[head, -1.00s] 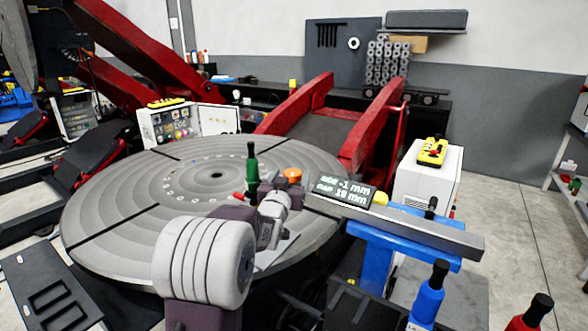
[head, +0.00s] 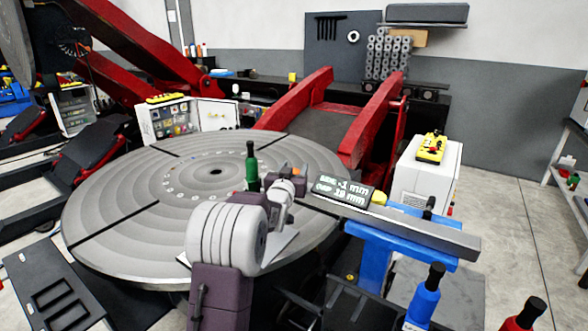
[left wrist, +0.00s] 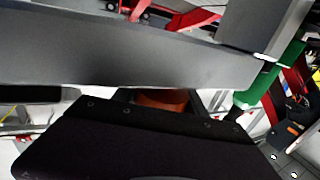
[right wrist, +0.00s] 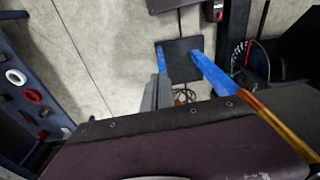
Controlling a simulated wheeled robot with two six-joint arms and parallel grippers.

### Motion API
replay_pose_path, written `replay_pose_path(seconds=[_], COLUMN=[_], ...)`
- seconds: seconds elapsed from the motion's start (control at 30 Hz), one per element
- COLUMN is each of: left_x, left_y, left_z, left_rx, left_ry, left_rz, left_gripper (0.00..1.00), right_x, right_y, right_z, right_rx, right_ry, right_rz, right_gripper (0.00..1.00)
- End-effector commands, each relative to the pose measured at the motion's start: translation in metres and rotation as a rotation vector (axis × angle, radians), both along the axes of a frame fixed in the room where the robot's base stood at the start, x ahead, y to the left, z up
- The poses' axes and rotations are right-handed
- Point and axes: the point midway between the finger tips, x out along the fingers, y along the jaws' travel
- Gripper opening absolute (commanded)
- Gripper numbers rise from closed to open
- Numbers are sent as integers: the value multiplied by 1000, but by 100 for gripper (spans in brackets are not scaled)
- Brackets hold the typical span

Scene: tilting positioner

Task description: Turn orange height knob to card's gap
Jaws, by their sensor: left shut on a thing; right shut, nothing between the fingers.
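In the left wrist view an orange-brown part of the knob (left wrist: 162,101) shows just past the dark gripper body. My left gripper is shut on the knob, near the round table's right edge. The dark card (head: 341,191) beside it carries two lines of light text. The upper line seems to read -1 mm and the lower, the gap, 19 mm. My right gripper is outside the head view. Its dark body (right wrist: 180,135) fills the bottom of the right wrist view; its fingertips are hidden.
A green bottle-shaped handle (head: 251,166) stands close to the left gripper on the big round table (head: 120,205). A grey beam (head: 425,232) on a blue stand (head: 370,255) lies to the right. Blue and red handles stand at the lower right.

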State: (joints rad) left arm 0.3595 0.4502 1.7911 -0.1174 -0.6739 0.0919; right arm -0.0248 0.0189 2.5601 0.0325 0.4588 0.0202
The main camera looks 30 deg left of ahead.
Motion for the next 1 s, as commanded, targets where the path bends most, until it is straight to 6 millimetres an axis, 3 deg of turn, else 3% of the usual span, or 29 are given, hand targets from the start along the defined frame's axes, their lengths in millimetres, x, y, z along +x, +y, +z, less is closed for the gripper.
replay_pose_path(seconds=[0.27,0.57,1.0], left_x=[0,1,0], left_y=[-2,-9,-16], left_z=[2,2,-4], left_rx=[2,-3,3], left_ry=[1,1,-3], left_rz=[-110,-322,-518], left_gripper=[9,9,9], right_x=[0,0,0], right_y=[0,0,0], right_z=[5,28,-17], right_rx=[0,0,0], right_ry=[0,0,0], right_rz=[0,0,0], right_gripper=[0,0,0])
